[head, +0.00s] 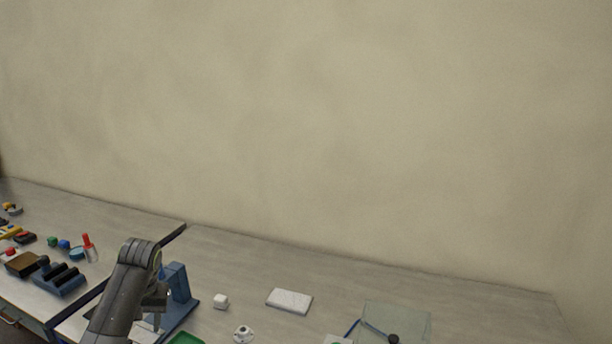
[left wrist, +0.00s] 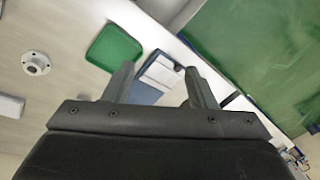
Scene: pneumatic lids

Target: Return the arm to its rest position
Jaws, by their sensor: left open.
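My left arm (head: 125,295) comes in from the lower left of the head view, raised over the front of the bench beside a blue stand (head: 178,295). In the left wrist view my left gripper (left wrist: 157,78) is open, its two fingers spread apart with nothing held between them. A green tray (left wrist: 114,46) and a blue-and-white item (left wrist: 158,75) lie beyond the fingers. My right gripper is not in view.
Several small coloured items and a blue rack (head: 60,282) crowd the left. The back right is clear.

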